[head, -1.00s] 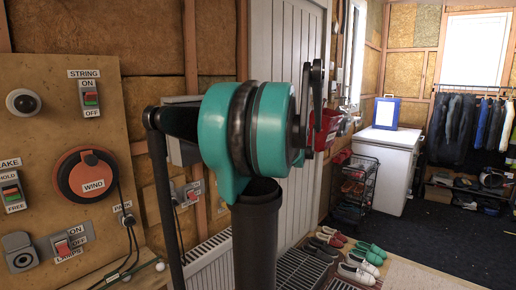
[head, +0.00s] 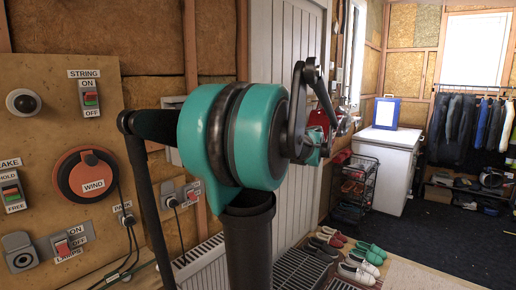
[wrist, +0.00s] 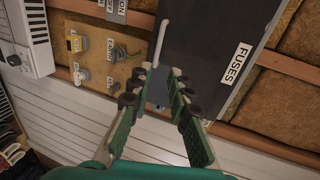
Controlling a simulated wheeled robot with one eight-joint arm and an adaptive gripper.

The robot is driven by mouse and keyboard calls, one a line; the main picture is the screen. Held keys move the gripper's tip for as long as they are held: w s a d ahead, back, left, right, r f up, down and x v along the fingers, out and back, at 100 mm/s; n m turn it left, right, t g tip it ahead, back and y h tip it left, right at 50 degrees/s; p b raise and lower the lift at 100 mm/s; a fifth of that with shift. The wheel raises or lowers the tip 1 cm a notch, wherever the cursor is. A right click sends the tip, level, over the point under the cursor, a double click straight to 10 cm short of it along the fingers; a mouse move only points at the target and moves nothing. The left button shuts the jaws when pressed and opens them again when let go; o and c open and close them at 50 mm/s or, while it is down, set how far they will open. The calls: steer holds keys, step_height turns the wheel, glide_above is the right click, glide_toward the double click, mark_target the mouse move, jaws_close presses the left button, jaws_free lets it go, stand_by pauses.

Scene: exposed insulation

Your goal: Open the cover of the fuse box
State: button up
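The fuse box (wrist: 215,45) shows in the wrist view as a dark grey panel with a white "FUSES" label (wrist: 234,63). It looks shut. The fingertips overlap the near left corner of the box in the picture, close to the bar's lower end; contact cannot be told. In the head view my arm hides most of the grey box behind it.
A switch board (head: 50,150) with a red wind dial (head: 88,173) stands at left in the head view. A small socket board (wrist: 105,65) sits left of the fuse box in the wrist view. Shoes (head: 355,262), a wire rack (head: 355,187) and a white cabinet (head: 388,165) stand to the right.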

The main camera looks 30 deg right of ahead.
steer(key=shift+v, duration=1.15)
steer(key=shift+c, duration=1)
steer(key=shift+w+a+r+n, duration=0.1)
steer(key=shift+w+n, duration=0.2)
steer(key=shift+w, duration=0.1)
jaws_close()
steer(key=w+a+r+n+g+h, duration=0.25)
steer(key=w+a+n+g, duration=0.2)
steer(key=w+n, duration=0.35)
steer(key=w+a+r+n+g+h, duration=0.1)
steer(key=w+a+r+n+g, duration=0.3)
steer(key=n, duration=0.5)
steer(key=d+x, duration=0.1)
steer(key=x, duration=1)
steer(key=shift+d+n+g, duration=0.15)
steer(key=shift+n+g, duration=0.15)
steer(key=shift+g, duration=0.15)
